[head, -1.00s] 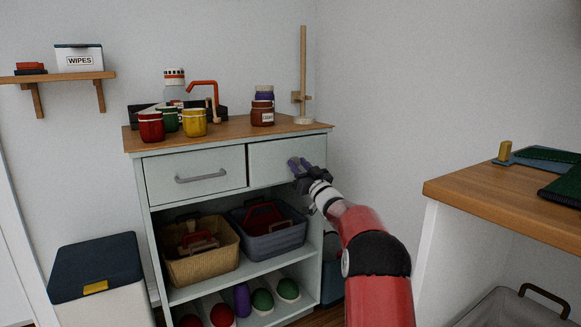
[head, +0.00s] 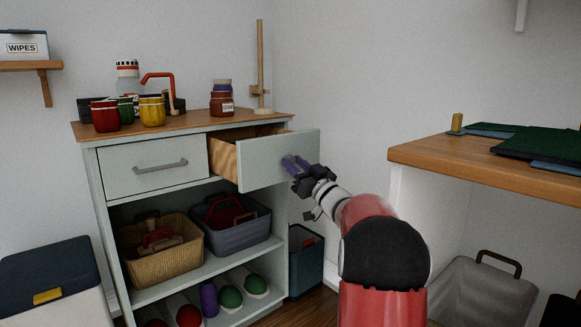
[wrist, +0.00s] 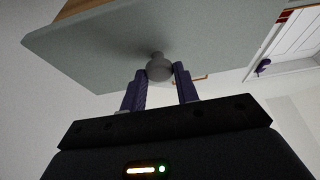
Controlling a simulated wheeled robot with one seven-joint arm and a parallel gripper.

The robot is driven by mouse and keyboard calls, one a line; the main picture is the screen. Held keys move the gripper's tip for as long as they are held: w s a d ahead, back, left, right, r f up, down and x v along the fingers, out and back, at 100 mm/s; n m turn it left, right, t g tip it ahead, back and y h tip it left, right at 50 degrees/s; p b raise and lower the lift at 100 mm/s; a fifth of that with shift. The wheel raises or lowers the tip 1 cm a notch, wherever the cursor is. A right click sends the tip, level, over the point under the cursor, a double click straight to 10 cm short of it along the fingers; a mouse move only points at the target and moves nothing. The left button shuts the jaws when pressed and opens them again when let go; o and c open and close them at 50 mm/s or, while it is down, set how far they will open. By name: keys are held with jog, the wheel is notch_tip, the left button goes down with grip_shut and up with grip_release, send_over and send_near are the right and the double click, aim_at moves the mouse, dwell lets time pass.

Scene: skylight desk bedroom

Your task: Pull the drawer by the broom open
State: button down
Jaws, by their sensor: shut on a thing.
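The right drawer (head: 268,161) of the pale grey-green cabinet stands pulled out, with its wooden side (head: 223,158) showing. My gripper (head: 296,163) is at the drawer's front panel, its purple fingers touching there. In the wrist view the two fingers (wrist: 161,88) are shut on a round grey knob (wrist: 159,66) on the drawer front (wrist: 110,50). In the head view the knob is hidden by my gripper. An upright wooden pole (head: 260,62) on a round base stands on the cabinet top behind this drawer; I cannot tell whether it is the broom.
The left drawer (head: 120,172), with a bar handle, is shut. Cups, jars and a red tap-like thing (head: 160,78) stand on the cabinet top (head: 190,130). Baskets and balls fill the shelves below. A wooden desk (head: 480,170) is at the right, with a grey bin (head: 480,295) below.

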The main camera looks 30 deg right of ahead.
jog(key=c, duration=1.1)
grip_release()
